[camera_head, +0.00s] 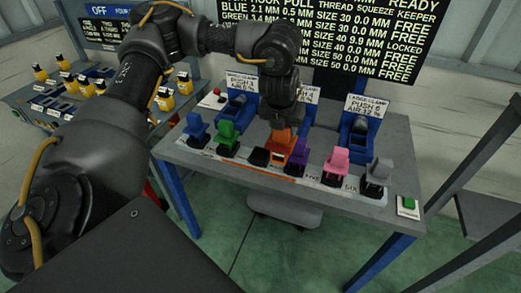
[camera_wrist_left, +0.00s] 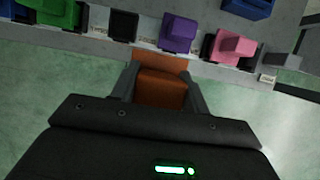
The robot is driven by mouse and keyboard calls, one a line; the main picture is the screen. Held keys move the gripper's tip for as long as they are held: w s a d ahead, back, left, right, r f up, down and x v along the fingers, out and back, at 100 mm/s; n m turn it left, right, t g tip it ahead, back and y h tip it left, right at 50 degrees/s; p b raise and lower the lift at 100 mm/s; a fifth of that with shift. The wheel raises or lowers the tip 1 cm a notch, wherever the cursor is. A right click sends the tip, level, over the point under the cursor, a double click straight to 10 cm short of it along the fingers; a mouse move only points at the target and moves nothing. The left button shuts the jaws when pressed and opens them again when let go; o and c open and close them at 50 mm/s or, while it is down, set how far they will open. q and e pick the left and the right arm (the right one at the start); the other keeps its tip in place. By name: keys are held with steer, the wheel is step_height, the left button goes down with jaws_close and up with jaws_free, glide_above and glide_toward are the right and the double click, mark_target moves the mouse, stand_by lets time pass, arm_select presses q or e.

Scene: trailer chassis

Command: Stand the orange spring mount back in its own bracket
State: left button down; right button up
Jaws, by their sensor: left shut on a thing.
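My left gripper (camera_head: 283,128) is shut on the orange spring mount (camera_head: 281,142), and its fingers close around the mount's sides. In the left wrist view the gripper (camera_wrist_left: 158,88) grips the orange mount (camera_wrist_left: 160,84), which appears over the green floor beyond the bench edge. An empty black bracket (camera_head: 259,157) stands in the row between the green mount (camera_head: 227,139) and the purple mount (camera_head: 298,155). It also shows in the left wrist view (camera_wrist_left: 123,26). In the head view the orange mount overlaps the row, so its height above the bench is unclear. My right gripper is out of view.
Blue (camera_head: 196,131), pink (camera_head: 336,165) and grey (camera_head: 377,176) mounts stand along the front of the grey bench (camera_head: 400,143). Blue clamps (camera_head: 357,138) with white signs stand behind. A green button (camera_head: 408,203) sits at the right corner. Another bench with yellow-topped items is at left.

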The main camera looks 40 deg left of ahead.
arm_select(q)
steer(key=shift+w+a, duration=0.15)
steer(key=w+a+f+b, duration=0.1)
steer(key=w+a+f, duration=0.1)
steer(key=a+f, duration=0.4)
steer(key=w+a+f, duration=0.3)
steer(key=a+f, duration=0.3)
steer(key=f, duration=0.1)
steer(key=shift+w+a+b, duration=0.25)
steer(key=shift+b, duration=0.1)
steer(key=c, duration=0.7)
jaws_free()
steer(key=shift+f, duration=0.1)
